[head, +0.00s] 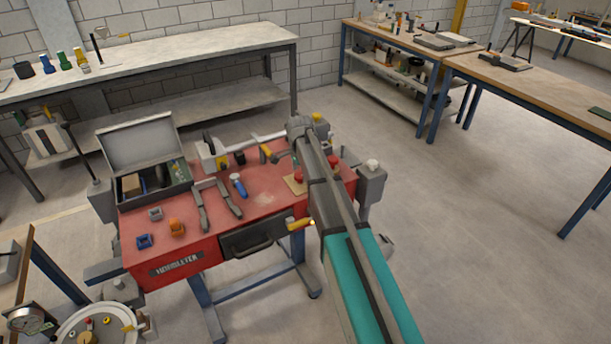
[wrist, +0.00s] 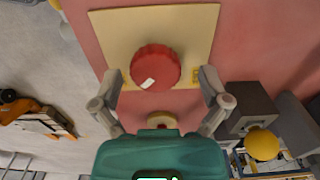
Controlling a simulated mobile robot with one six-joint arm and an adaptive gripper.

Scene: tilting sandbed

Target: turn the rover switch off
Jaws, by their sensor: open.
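A round red knob (wrist: 155,68) with a white mark on its edge sits on a beige plate (wrist: 112,32) on a red surface; I take it to be the rover switch. In the wrist view my gripper (wrist: 161,80) is open. Its two grey fingers stand left and right of the knob with gaps to both sides, over the lower part of the plate. I cannot tell how far above the plate they are. In the head view the plate (head: 291,186) shows partly beside my arm, and my gripper cannot be made out clearly.
The red cart top (head: 263,200) carries an open grey toolbox (head: 141,145), pliers-like tools (head: 214,200), a blue-handled tool (head: 238,185) and small blocks. A grey box with a yellow knob (wrist: 262,144) stands right of the gripper. Workbenches stand behind; floor at right is clear.

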